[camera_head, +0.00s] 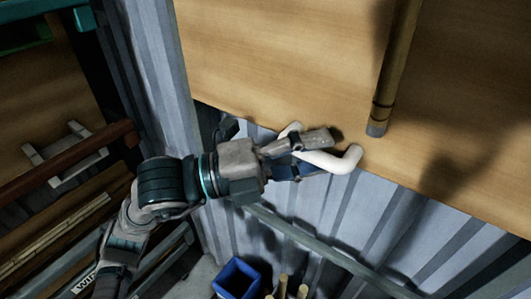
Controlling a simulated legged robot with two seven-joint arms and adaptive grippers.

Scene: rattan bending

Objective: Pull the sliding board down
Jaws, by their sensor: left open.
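The sliding board (270,60) is a large light-wood panel filling the upper middle and right of the view. A white bent handle (342,161) sits at its lower edge. My left gripper (318,152) comes in from the left and is open at the handle, with its fingers overlapping the handle's middle part. I cannot tell whether the fingers touch it. Part of the handle is hidden behind the fingers. My right gripper is not in view.
A rattan pole (396,65) runs down the front of the board. Below the board are a corrugated metal wall (400,225) and a pipe rail (310,240). A blue bin (237,279) and several upright sticks stand at the bottom. A wooden rack (65,160) is at the left.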

